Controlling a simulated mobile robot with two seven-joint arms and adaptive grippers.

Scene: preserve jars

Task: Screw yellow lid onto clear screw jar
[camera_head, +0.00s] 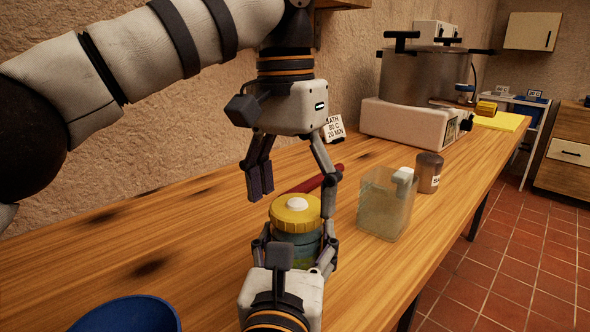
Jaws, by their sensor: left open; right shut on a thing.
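The clear screw jar (301,247) stands on the wooden table at the middle of the head view, with greenish contents showing through its wall. The yellow lid (296,213), with a white centre, sits on top of the jar. Whether its thread is engaged cannot be told. My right gripper (294,247) comes from the near side and is shut on the jar, its fingers on either side of it. My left gripper (296,188) is above the lid, pointing down, with its fingers spread wide and apart from the lid.
A blue bowl (125,315) is at the near left. A dark red rod (313,180) lies behind the jar. A clear square container (387,205) and a brown jar (428,172) stand to the right. A large pot (425,77) on a white heater (410,122) is farther back.

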